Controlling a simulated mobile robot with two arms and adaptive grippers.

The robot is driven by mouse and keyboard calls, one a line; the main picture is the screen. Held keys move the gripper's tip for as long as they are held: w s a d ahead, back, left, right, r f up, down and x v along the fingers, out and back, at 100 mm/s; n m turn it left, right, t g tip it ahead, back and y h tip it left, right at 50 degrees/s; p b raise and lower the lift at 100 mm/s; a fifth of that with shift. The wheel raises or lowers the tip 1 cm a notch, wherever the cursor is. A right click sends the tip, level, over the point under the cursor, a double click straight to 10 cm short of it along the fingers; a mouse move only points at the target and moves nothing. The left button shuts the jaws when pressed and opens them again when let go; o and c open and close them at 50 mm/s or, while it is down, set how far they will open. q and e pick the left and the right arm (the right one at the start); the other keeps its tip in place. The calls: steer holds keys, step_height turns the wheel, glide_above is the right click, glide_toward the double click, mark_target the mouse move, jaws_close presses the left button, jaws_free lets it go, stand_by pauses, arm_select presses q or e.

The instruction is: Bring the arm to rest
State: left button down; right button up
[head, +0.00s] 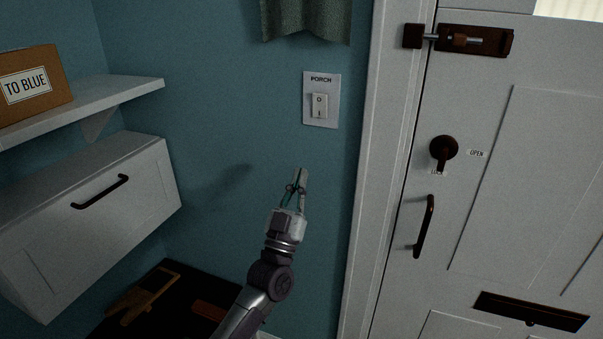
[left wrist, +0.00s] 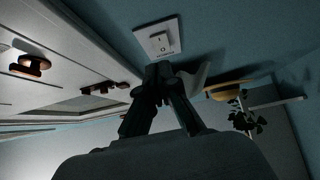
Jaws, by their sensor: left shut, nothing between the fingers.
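My left gripper (head: 299,180) is raised in front of the blue wall, just below the porch switch. Its fingers are closed together with nothing between them. In the left wrist view the gripper (left wrist: 160,75) points toward the white switch plate (left wrist: 158,39). In the head view the plate labelled PORCH (head: 321,99) has a rocker marked 0 and I. The fingertips appear below the plate, and I cannot tell how far they stand from the wall. My right gripper is not in view.
A white door (head: 520,200) with a bolt (head: 470,40), a turn knob (head: 443,148) and a handle (head: 424,226) stands at the right. At the left are a shelf (head: 120,92) with a TO BLUE box (head: 38,82) and a white cabinet (head: 95,220). A dark surface lies below.

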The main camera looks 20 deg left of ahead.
arm_select(q)
steer(key=shift+r, duration=0.1)
step_height(320, 180, down, 25)
steer(key=m+g+h, duration=0.1)
steer(key=m+g, duration=0.1)
steer(key=g, duration=0.5)
steer(key=s+f+g, duration=0.3)
steer(key=s+f, duration=0.2)
steer(key=f, duration=0.7)
steer(key=s+f+g, duration=0.3)
steer(key=s+f, duration=0.3)
steer(key=f, duration=0.5)
steer(key=s+a+f+g+y, duration=0.1)
steer(key=s+f+g, duration=0.4)
steer(key=s+f, duration=0.8)
steer(key=s+a+f+g, duration=0.1)
steer(key=s+f+g, duration=0.3)
steer(key=s+f, duration=0.9)
steer(key=s+a+r+g+y, duration=0.1)
steer(key=s+g, duration=0.2)
steer(key=s, duration=1.4)
steer(key=shift+s+r, duration=0.25)
steer(key=shift+s, duration=0.1)
